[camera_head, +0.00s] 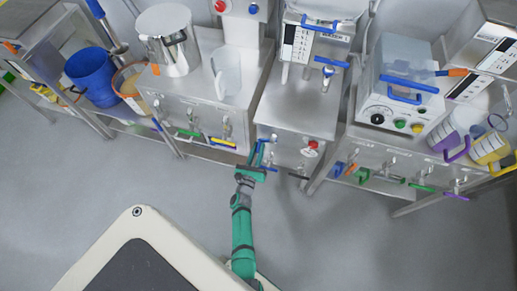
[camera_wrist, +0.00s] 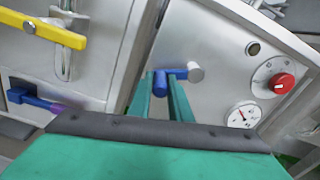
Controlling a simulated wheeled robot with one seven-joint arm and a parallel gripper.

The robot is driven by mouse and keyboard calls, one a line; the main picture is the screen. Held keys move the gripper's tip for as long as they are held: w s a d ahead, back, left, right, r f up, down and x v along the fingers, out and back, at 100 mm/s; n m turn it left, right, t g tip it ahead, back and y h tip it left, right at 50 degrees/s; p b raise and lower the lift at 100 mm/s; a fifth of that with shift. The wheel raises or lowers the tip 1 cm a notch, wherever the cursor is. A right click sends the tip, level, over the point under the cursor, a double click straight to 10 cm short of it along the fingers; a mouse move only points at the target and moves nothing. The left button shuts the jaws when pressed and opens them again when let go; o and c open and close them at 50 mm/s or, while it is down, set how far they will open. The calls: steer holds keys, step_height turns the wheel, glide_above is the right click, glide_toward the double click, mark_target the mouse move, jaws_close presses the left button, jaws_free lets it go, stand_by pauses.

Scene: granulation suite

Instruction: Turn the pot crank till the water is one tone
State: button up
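A blue crank (camera_wrist: 178,74) with a pale hub sits on the grey steel front panel of a cabinet (camera_wrist: 215,40). In the wrist view its blue grip lies between the two green fingers of my gripper (camera_wrist: 160,95), filling the gap, so the gripper looks shut on it. In the head view my gripper (camera_head: 258,158) reaches that cabinet (camera_head: 300,105) at its lower left front, by the blue crank. A steel pot (camera_head: 167,40) stands on the bench at the upper left. No water surface can be made out in either view.
A yellow handle (camera_wrist: 42,28) and another blue handle (camera_wrist: 35,97) are on the left. A blue bucket (camera_head: 92,76) stands further left. The floor in front is clear.

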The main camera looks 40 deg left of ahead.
steer(key=o, duration=0.4)
steer(key=shift+c, duration=0.2)
steer(key=shift+s, duration=0.1)
steer(key=v, duration=1)
steer(key=shift+s, duration=0.3)
steer(key=shift+d, duration=0.1)
stand_by(0.3)
steer(key=s+d+r+n+h, duration=0.2)
steer(key=s+d+r+n, duration=0.4)
steer(key=d+n, duration=0.25)
steer(key=s+d+r+n+h, duration=0.1)
steer(key=s+d+r+n, duration=0.55)
steer(key=d, duration=0.35)
steer(key=s+d+r+n+h, duration=0.1)
steer(key=s+d+r+n, duration=0.2)
steer(key=d+r+n, duration=0.2)
steer(key=s+d+r+n+g+h, duration=0.1)
steer(key=s+d+r+n, duration=0.3)
steer(key=r+n, duration=0.5)
steer(key=shift+s+d+r+h, duration=0.35)
steer(key=shift+d+r+h, duration=0.05)
steer(key=shift+r+h, duration=0.3)
